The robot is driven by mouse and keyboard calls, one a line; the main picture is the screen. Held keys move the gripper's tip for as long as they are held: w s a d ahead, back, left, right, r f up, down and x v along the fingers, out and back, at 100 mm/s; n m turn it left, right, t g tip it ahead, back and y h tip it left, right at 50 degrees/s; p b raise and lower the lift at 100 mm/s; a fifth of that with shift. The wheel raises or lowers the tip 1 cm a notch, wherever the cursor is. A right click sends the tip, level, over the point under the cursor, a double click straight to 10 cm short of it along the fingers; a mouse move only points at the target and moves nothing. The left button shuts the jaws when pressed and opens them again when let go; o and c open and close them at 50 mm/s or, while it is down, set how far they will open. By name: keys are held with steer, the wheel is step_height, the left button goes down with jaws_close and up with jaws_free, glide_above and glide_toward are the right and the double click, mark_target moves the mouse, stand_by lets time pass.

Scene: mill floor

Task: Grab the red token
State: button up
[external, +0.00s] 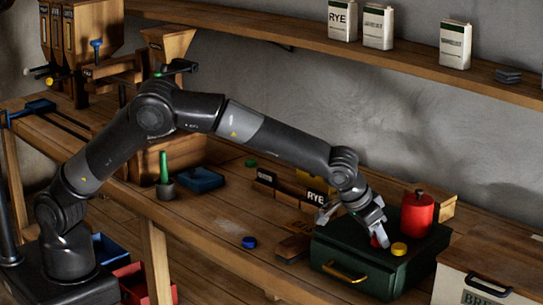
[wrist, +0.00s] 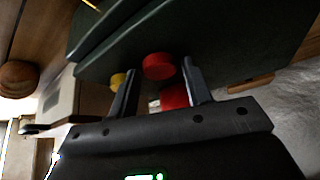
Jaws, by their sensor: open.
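The red token (wrist: 158,66) is a short red disc on the dark green box (wrist: 230,35). In the wrist view it shows between the two fingers of my gripper (wrist: 160,68), near their tips. My gripper is open, and I see no finger closed on the token. In the external view my gripper (external: 379,226) points down over the lid of the green box (external: 335,244), and a small red part of the token (external: 376,242) shows at the fingers. The rest is hidden by the gripper.
A yellow token (external: 399,249) lies just right of the gripper on the lid. A red canister (external: 417,215) with a dark knob stands behind it. A blue token (external: 249,242) and a green token (external: 251,163) lie on the bench.

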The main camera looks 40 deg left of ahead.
steer(key=c, duration=0.8)
steer(key=shift+o, duration=0.2)
steer(key=shift+r, duration=0.15)
